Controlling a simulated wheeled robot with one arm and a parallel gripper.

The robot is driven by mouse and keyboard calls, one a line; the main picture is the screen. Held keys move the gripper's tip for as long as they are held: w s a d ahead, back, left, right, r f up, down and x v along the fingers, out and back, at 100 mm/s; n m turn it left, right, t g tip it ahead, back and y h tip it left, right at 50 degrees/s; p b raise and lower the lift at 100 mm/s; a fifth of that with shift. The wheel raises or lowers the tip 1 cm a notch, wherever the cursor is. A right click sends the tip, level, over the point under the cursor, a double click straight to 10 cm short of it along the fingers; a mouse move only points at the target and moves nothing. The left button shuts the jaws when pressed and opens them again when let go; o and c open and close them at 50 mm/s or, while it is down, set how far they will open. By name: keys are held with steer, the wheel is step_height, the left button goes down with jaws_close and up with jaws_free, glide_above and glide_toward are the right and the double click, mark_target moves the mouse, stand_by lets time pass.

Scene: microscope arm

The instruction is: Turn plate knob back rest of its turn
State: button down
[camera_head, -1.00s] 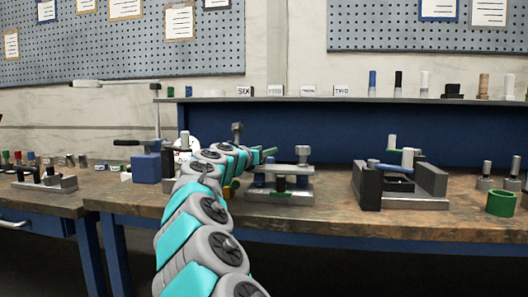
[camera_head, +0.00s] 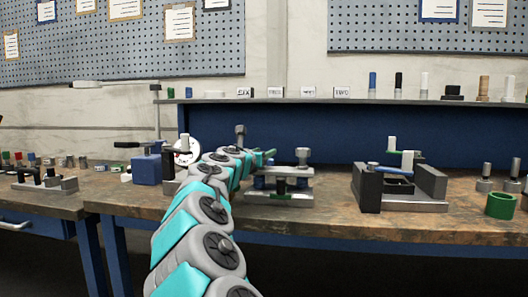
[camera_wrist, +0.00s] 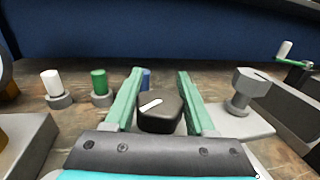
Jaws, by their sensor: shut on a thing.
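The plate knob (camera_wrist: 160,112) is dark, with a white pointer mark slanting up to the right in the wrist view. The green fingers of my gripper (camera_wrist: 160,98) are on either side of it, and the gripper is shut on it. In the head view my gripper (camera_head: 266,157) is at the left of a grey plate fixture (camera_head: 284,197) on the bench; my arm and gripper hide the knob there. A grey bolt-like post (camera_wrist: 249,86) stands to the right of the knob in the wrist view.
A white-topped peg (camera_wrist: 53,84) and a green-topped peg (camera_wrist: 99,83) stand to the left in the wrist view. A dial gauge (camera_head: 186,151) and blue block (camera_head: 146,168) are left of my arm. A dark-sided fixture (camera_head: 369,187) and green ring (camera_head: 500,204) are to the right.

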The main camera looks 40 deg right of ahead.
steer(key=n+t+y, duration=0.1)
steer(key=t, duration=0.1)
steer(key=n+t+y+p, duration=0.1)
steer(key=n, duration=0.1)
steer(key=shift+w+a+t+y, duration=0.15)
steer(key=shift+w+t+y, duration=0.05)
steer(key=shift+t+y, duration=0.2)
steer(key=n+t+y, duration=0.3)
steer(key=y, duration=0.1)
steer(key=shift+w+a, duration=0.3)
steer(key=shift+w+a+n+t+y, duration=0.1)
steer(key=shift+a+n+t+y, duration=0.25)
steer(key=shift+n+y, duration=0.75)
steer(key=shift+w+a+n+t+y, duration=0.15)
steer(key=shift+n+t+y, duration=0.45)
steer(key=shift+y, duration=0.9)
steer(key=shift+w+a+n+t+y, duration=0.1)
steer(key=shift+a+n+t+y, duration=0.15)
steer(key=shift+n+y, duration=0.9)
steer(key=shift+a+f+y, duration=0.1)
steer(key=shift+y, duration=0.15)
steer(key=shift+c, duration=1.2)
jaws_free()
steer(key=shift+s, duration=0.1)
steer(key=s+b, duration=0.2)
steer(key=s, duration=0.5)
steer(key=shift+s+a, duration=0.2)
steer(key=shift+s, duration=0.15)
